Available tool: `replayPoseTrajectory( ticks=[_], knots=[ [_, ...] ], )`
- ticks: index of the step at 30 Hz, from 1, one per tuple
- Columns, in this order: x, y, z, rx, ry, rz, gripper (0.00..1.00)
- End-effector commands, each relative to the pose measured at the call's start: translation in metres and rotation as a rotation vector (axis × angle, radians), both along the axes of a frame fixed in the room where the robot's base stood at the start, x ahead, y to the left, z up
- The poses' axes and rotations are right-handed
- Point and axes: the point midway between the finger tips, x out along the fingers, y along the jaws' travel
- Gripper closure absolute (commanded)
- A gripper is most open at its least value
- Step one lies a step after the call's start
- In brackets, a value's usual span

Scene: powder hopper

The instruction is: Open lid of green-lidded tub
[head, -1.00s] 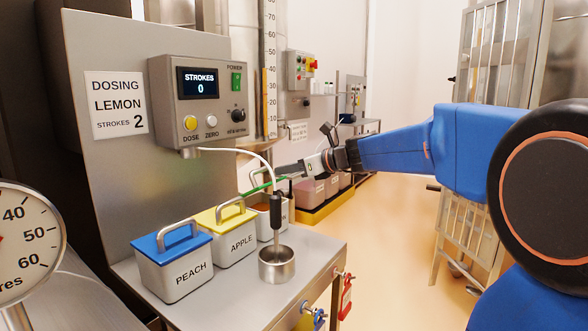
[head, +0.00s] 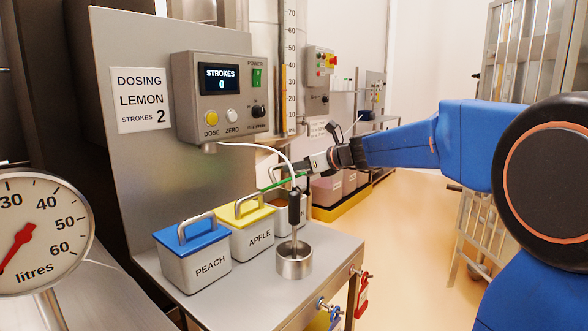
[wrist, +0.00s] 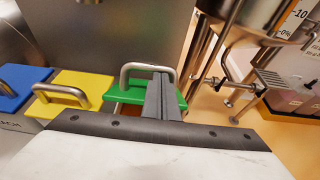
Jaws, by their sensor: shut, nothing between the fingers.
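The green-lidded tub (head: 290,208) stands behind the APPLE tub, partly hidden by the dosing nozzle. Its green lid (head: 283,182) shows as a tilted strip, raised at the right end. In the wrist view the green lid (wrist: 147,97) carries a metal bar handle (wrist: 125,76), and a brownish strip shows below its near edge. My gripper (head: 306,166) is beside the lid's raised end. In the wrist view my gripper (wrist: 161,80) is shut and empty, its fingers overlapping the lid and the handle's right side. Whether they touch the lid is unclear.
The yellow-lidded APPLE tub (head: 250,234) and blue-lidded PEACH tub (head: 194,258) stand in front. A metal cup (head: 294,260) sits under the nozzle (head: 294,208). The dosing panel (head: 220,98) rises behind. A litre gauge (head: 38,232) is at left. Open floor lies right.

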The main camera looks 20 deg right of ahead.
Motion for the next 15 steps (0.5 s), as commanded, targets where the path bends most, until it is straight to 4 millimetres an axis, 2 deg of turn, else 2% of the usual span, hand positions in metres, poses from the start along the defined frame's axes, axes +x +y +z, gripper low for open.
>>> replayPoseTrajectory(
  ticks=[15],
  knots=[
    [0.009, 0.007, 0.012, -0.066, 0.084, 0.001, 1.00]
  ],
)
